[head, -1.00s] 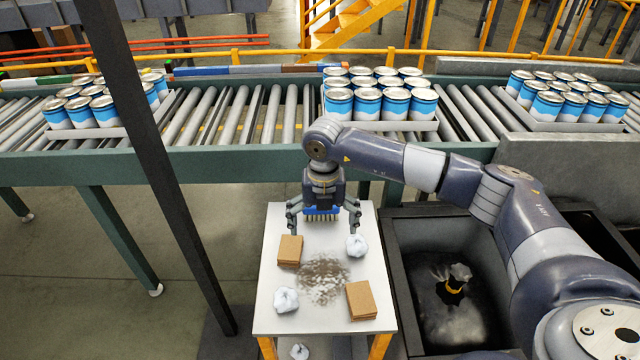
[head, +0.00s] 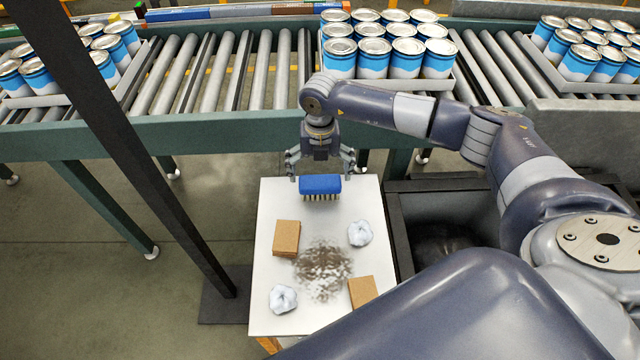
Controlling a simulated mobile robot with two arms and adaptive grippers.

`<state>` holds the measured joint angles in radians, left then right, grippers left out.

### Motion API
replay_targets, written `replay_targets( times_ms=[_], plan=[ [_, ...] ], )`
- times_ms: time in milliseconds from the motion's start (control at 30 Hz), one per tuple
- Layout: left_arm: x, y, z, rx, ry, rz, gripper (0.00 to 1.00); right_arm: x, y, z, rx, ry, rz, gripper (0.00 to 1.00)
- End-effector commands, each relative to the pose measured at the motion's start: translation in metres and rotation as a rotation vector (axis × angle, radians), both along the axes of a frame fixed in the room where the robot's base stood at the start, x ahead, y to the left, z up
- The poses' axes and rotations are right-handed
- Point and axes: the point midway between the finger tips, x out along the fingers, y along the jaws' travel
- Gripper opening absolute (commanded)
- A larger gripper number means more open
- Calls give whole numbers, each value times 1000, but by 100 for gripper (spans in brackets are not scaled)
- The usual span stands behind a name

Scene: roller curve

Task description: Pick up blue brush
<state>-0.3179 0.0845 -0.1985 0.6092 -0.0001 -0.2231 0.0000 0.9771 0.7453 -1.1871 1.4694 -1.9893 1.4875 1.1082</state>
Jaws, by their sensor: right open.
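The blue brush (head: 320,186) has a blue block back and pale bristles pointing down. It is at the far end of the small white table (head: 265,215) in the head view. My right gripper (head: 321,176) is open, with its fingers spread to the left and right of the brush, at its far side. I cannot tell whether the fingers touch it. My left gripper is not in view.
On the table are brown cardboard pieces (head: 286,238), crumpled white balls (head: 360,233) and a dark dirt patch (head: 323,270). A roller conveyor (head: 230,135) with trays of blue cans runs behind. A dark post (head: 130,150) stands left. A dark bin (head: 440,215) is right.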

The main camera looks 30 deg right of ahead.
Motion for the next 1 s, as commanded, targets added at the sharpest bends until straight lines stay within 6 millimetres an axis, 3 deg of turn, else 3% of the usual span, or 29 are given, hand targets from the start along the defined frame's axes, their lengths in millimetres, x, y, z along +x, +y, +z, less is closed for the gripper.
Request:
replay_targets(
  times_ms=[200, 300, 633, 800, 1000],
  plan=[
    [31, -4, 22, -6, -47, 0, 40, -2, 1, -27, -1, 6, 0, 100],
    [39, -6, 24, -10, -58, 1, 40, -1, 0, -42, 0, 3, -1, 100],
    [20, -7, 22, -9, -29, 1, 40, 0, 0, -52, 0, 0, 1, 100],
    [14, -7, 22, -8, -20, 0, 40, -1, 0, -51, 0, 0, 1, 66],
    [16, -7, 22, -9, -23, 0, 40, 0, 0, -51, 0, 0, 0, 66]
  ],
)
